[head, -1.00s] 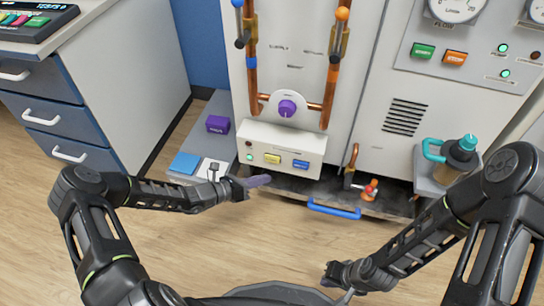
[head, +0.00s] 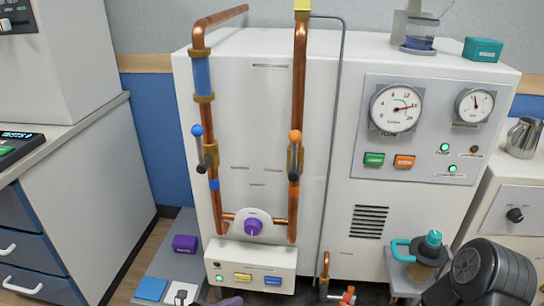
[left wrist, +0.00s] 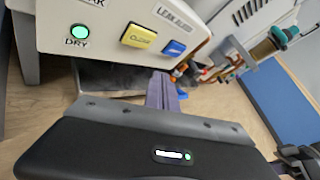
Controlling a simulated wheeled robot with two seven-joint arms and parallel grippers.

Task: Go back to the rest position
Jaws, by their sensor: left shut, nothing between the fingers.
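My left gripper (head: 230,301) shows only as a grey-purple tip at the bottom edge of the head view, in front of the small button box. In the left wrist view its fingers (left wrist: 162,92) are closed together, with nothing between them, and point at the floor area below the box. The white button box (head: 250,262) has a lit green lamp, a yellow button and a blue button. It also shows close up in the left wrist view (left wrist: 110,35). A dark joint of my right arm shows at the lower right of the head view; the right gripper is out of frame.
A tall white cabinet (head: 280,110) with copper pipes and a purple knob (head: 253,227) stands ahead. A grey ledge holds a purple block (head: 185,243) and a blue pad (head: 151,289). A teal-topped container (head: 426,258) stands at right. A drawer counter (head: 75,170) is at left.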

